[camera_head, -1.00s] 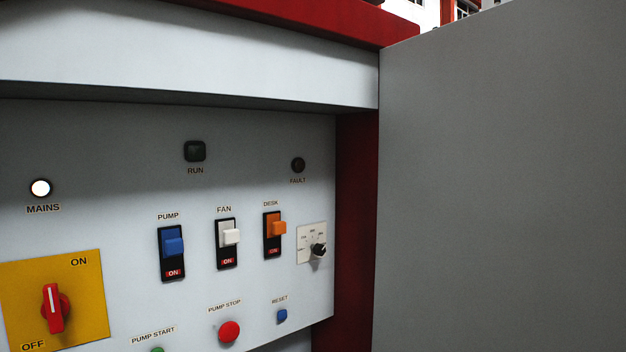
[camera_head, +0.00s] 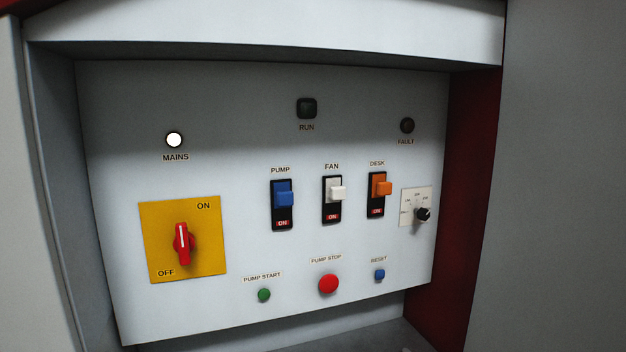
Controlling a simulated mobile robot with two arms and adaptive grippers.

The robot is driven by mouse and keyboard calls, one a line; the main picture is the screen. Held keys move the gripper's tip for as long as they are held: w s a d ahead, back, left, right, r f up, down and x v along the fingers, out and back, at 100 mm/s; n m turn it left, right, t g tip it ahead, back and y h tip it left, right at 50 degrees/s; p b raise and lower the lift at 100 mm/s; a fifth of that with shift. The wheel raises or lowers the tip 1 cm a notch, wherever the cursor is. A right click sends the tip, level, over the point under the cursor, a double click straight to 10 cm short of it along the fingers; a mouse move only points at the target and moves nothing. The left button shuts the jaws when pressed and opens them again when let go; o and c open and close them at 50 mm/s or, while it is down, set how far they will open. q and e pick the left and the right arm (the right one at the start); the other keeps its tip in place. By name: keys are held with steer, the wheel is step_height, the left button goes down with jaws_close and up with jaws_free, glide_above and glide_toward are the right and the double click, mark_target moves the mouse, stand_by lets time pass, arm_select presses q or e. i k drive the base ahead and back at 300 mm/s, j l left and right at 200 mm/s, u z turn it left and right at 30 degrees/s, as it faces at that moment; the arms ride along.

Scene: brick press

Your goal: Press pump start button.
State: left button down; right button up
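The green pump start button (camera_head: 264,295) sits low on the white control panel (camera_head: 120,230), under its "PUMP START" label. The larger red pump stop button (camera_head: 328,284) is to its right. The round mains lamp (camera_head: 174,140) is lit white. The square run lamp (camera_head: 306,108) and the round fault lamp (camera_head: 407,125) are dark. Neither of my grippers shows in the head view.
A red rotary switch (camera_head: 182,243) on a yellow plate is at the left. Blue pump (camera_head: 283,195), white fan (camera_head: 334,190) and orange desk (camera_head: 380,186) switches stand above the buttons. Cabinet walls frame the recessed panel. Space in front looks clear.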

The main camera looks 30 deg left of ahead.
mark_target(263, 295)
steer(key=k+u, duration=0.15)
steer(key=u, duration=1.1)
